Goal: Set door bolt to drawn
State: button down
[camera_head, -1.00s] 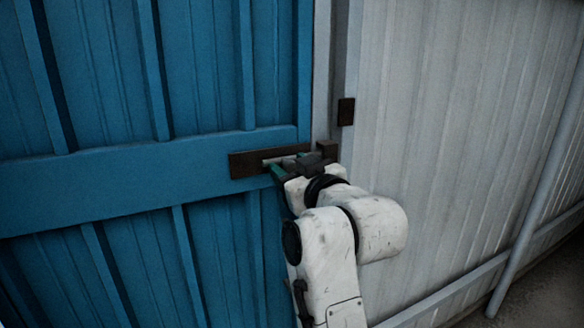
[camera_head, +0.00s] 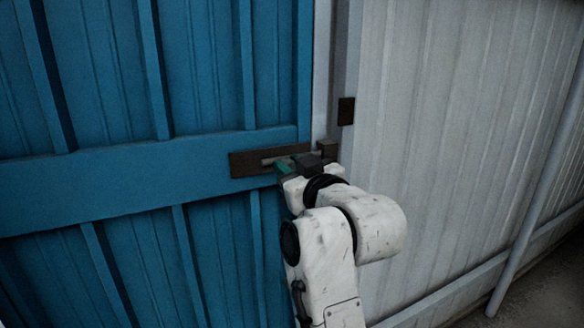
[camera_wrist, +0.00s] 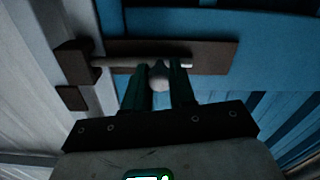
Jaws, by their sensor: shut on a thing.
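The door bolt is a grey metal rod (camera_wrist: 112,62) on a brown back plate (camera_wrist: 215,57), mounted on the blue door's horizontal rail; the plate also shows in the head view (camera_head: 245,164). In the wrist view the rod runs across the plate to a brown keeper (camera_wrist: 75,60) on the door frame and reaches into it. A round pale knob (camera_wrist: 158,78) stands out from the rod. My gripper (camera_wrist: 162,72) has its two green fingers either side of the knob, shut on it. In the head view my gripper (camera_head: 299,166) hides part of the rod.
The blue door (camera_head: 100,190) stands closed against the pale frame (camera_head: 325,70). A small brown plate (camera_head: 346,111) is on the frame above the keeper. A corrugated grey wall (camera_head: 450,120) and a slanted pipe (camera_head: 540,190) are to the right.

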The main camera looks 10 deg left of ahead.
aim_at(261, 165)
jog(key=s+a, duration=0.2)
jog(key=a, duration=0.1)
jog(key=shift+s+a, duration=0.15)
jog(key=shift+a, duration=0.1)
jog(key=c, duration=0.9)
grip_release()
jog(key=shift+a, duration=0.15)
jog(key=shift+s+d, duration=0.2)
jog(key=b+v, duration=0.1)
jog(key=v, duration=0.9)
jog(key=shift+s+d, duration=0.1)
jog(key=shift+s, duration=0.05)
